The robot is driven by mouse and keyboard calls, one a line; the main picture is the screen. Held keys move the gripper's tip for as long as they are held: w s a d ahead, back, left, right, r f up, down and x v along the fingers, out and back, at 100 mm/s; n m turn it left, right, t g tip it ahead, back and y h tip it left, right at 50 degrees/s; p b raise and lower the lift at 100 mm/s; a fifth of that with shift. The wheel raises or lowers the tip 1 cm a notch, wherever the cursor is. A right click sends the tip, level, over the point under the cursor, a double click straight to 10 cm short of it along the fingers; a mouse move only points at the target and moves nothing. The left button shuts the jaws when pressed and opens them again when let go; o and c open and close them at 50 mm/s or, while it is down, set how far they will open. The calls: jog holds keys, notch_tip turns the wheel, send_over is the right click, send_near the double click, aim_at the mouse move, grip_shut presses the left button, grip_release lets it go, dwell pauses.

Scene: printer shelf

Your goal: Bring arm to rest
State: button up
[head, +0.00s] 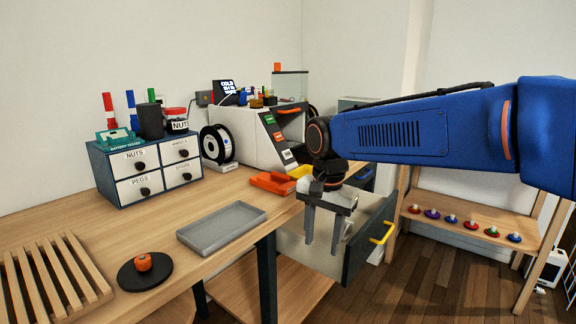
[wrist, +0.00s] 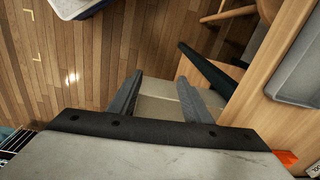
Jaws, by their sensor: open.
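My blue arm reaches in from the right in the head view. My gripper (head: 325,232) points down with its two fingers apart, and nothing shows between them. It hangs at or just over an open drawer (head: 358,252) with a dark front and a yellow handle (head: 383,233). I cannot tell whether the fingertips are inside the drawer. In the wrist view, my gripper (wrist: 165,92) also shows spread fingers, with the pale drawer inside (wrist: 160,112) beyond them.
The wooden table holds a grey tray (head: 221,227), a black disc (head: 145,273) with an orange object, a slatted rack (head: 50,280) and a small drawer cabinet (head: 150,170). An orange item (head: 272,183) lies near my gripper. A shelf with several knobs (head: 470,222) stands at right.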

jog(key=s+d+f+n+t, duration=0.2)
jog(key=s+d+f+n, duration=0.1)
jog(key=s+d, duration=0.7)
jog(key=s+d+f+n+t, duration=0.2)
jog(key=s+d+f, duration=0.3)
jog(key=s+d, duration=0.5)
jog(key=shift+s+d+n, duration=0.25)
jog(key=shift+d+n, duration=0.2)
jog(key=shift+n, duration=0.35)
jog(key=shift+r, duration=0.1)
